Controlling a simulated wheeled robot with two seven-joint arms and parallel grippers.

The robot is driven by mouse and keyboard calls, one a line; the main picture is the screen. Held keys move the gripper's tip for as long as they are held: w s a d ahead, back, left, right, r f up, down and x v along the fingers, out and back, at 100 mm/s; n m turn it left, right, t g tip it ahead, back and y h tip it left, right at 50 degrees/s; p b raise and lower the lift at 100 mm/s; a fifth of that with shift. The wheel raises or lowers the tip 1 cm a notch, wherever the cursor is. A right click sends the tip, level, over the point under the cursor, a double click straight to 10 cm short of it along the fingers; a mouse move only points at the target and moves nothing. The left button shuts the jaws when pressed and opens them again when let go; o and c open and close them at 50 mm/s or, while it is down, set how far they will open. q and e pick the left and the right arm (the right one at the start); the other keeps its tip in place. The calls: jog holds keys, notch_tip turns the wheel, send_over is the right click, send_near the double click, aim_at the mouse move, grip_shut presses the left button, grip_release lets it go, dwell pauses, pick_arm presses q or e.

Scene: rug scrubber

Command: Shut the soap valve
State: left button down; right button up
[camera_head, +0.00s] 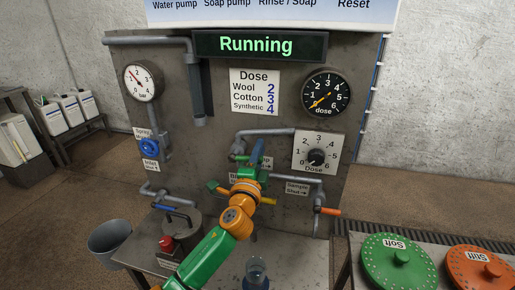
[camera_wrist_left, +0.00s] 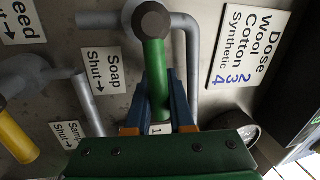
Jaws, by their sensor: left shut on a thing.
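The soap valve's green lever (camera_wrist_left: 158,75) runs down from its dark hub (camera_wrist_left: 152,20) in the left wrist view, beside the "Soap Shut" label (camera_wrist_left: 105,70). The lever points the same way as the label's arrow. My left gripper (camera_wrist_left: 164,122) is shut on the lever's free end, with a blue finger on each side. In the head view, my left gripper (camera_head: 257,155) is up against the panel, below the dose card, and covers much of the valve and label. My right gripper is not in view.
The panel display (camera_head: 256,45) reads "Running". Below the soap valve are a yellow lever (camera_head: 268,201) and the sample valve's orange lever (camera_head: 328,211). The dose dial (camera_head: 316,157) is to the right. A glass jar (camera_head: 256,272) stands below. Green (camera_head: 399,262) and orange discs lie right.

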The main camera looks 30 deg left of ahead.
pick_arm(q)
jog(key=shift+f+m, duration=0.5)
jog(key=shift+m, duration=0.3)
jog(key=shift+d+f+h, duration=0.1)
jog(key=shift+h, duration=0.2)
jog(key=c, duration=0.8)
grip_release()
jog(key=shift+b+v, duration=0.6)
jog(key=shift+v, duration=2.95)
